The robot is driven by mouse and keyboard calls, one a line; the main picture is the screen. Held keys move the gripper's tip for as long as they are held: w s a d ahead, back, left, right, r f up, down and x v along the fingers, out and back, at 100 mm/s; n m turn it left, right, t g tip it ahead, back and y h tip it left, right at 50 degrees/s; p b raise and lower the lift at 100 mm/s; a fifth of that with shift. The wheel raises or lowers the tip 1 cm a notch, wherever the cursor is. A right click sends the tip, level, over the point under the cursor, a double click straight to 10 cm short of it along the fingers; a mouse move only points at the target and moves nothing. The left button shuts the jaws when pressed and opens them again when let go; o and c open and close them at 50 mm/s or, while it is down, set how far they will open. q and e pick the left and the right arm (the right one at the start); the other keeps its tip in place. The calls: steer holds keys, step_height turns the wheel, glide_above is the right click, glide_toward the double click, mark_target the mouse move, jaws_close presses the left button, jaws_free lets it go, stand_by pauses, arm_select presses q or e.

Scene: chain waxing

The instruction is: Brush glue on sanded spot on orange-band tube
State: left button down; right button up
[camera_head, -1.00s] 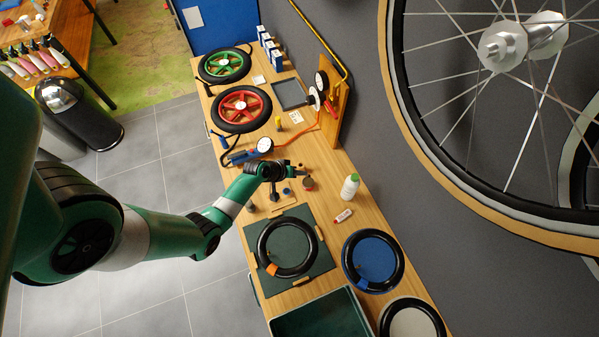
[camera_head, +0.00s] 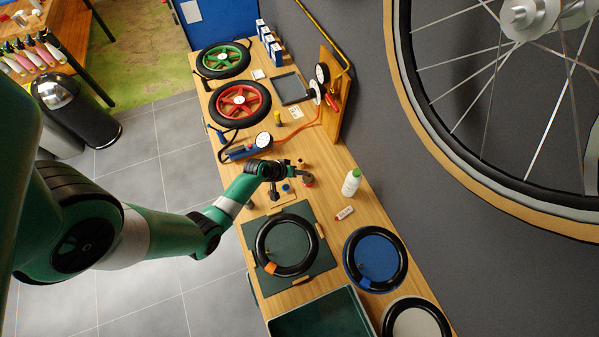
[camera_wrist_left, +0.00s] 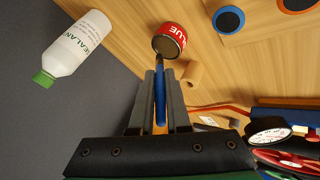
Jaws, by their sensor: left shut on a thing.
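The tube with the orange band (camera_head: 273,268) lies as a black ring on the dark green mat (camera_head: 316,272). No sanded spot can be made out at this size. My left gripper (camera_head: 294,172) is over the bench beyond the mat. In the left wrist view its fingers (camera_wrist_left: 161,78) are shut on a blue-handled brush (camera_wrist_left: 160,95). The brush's dark tip is at the mouth of the red glue tin (camera_wrist_left: 168,32); whether it is inside cannot be told. The tin also shows beside the gripper in the head view (camera_head: 308,181). My right gripper is not in view.
A white sealant bottle (camera_head: 351,183) with a green cap and a small red-and-white tube (camera_head: 344,213) stand right of the tin. A blue-banded tube (camera_head: 402,262) lies right of the mat. A green bin (camera_head: 352,297) is at the front. A pump gauge (camera_head: 263,139) is behind the gripper.

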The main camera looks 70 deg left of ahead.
arm_select(q)
steer(key=shift+f+b, duration=0.55)
steer(key=shift+f, duration=0.15)
stand_by(1.3)
step_height(320, 180, up, 7)
steer(key=p, duration=0.7)
steer(key=shift+r, duration=0.1)
